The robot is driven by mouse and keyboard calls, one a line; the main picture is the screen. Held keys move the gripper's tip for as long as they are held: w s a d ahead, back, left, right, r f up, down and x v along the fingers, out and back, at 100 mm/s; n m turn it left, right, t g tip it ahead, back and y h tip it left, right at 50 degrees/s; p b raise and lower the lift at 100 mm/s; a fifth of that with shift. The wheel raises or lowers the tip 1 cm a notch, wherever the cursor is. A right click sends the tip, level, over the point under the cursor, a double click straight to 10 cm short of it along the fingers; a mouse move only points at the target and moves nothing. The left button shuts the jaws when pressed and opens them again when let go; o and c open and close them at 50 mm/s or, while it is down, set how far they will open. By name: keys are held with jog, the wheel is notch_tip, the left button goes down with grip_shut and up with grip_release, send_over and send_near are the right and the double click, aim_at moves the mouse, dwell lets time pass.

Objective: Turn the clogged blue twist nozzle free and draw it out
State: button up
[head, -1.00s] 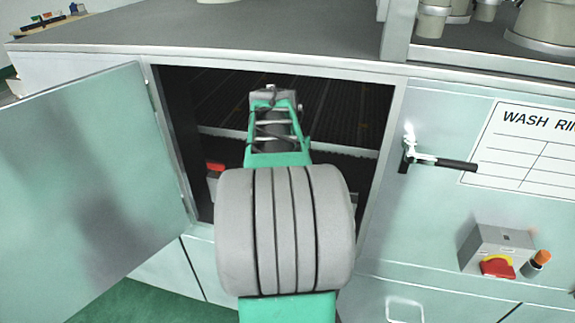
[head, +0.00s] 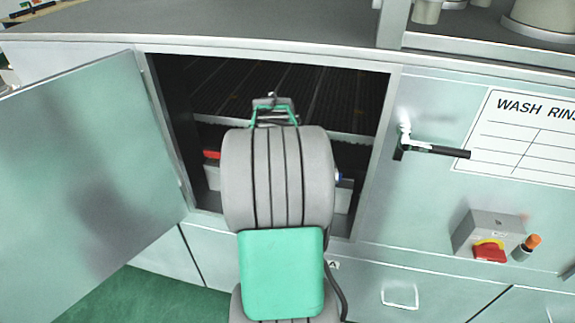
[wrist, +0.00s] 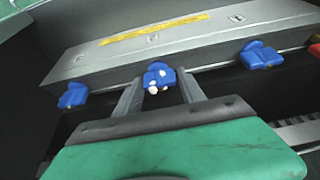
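In the wrist view the clogged blue nozzle (wrist: 159,78), with white lumps on its face, sits on a long grey bar. My gripper (wrist: 160,86) is open, with one finger on each side of this nozzle in the picture. Gaps show between the nozzle and both fingers. I cannot tell how far the fingertips reach along it. Two cleaner blue nozzles sit on the same bar, one to the left (wrist: 72,96) and one to the right (wrist: 260,55). In the head view my arm hides the gripper and the clogged nozzle.
The washer cabinet's door (head: 90,170) stands open to the left, and its frame surrounds my arm. A dark slatted rack (head: 320,95) lies inside, above the bar. A red part shows at the bar's end (head: 212,155). A black door handle (head: 435,150) sticks out right of the opening.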

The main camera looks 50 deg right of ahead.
jog(key=c, duration=0.9)
jog(key=n+t, duration=0.1)
jog(key=n, duration=0.2)
jog(key=shift+s+d+n+y+b, duration=0.1)
jog(key=shift+s+n+y+b, duration=0.05)
jog(key=shift+n+y+b, duration=0.2)
jog(key=shift+n+t+y, duration=0.25)
jog(key=shift+n+t, duration=0.15)
jog(key=shift+n, duration=0.95)
jog(key=shift+r+n+t+y, duration=0.1)
jog(key=shift+n+t+y, duration=0.2)
jog(key=shift+n+y, duration=0.55)
jog(key=n+y+p, duration=0.1)
jog(key=n, duration=0.3)
jog(key=shift+n, duration=0.45)
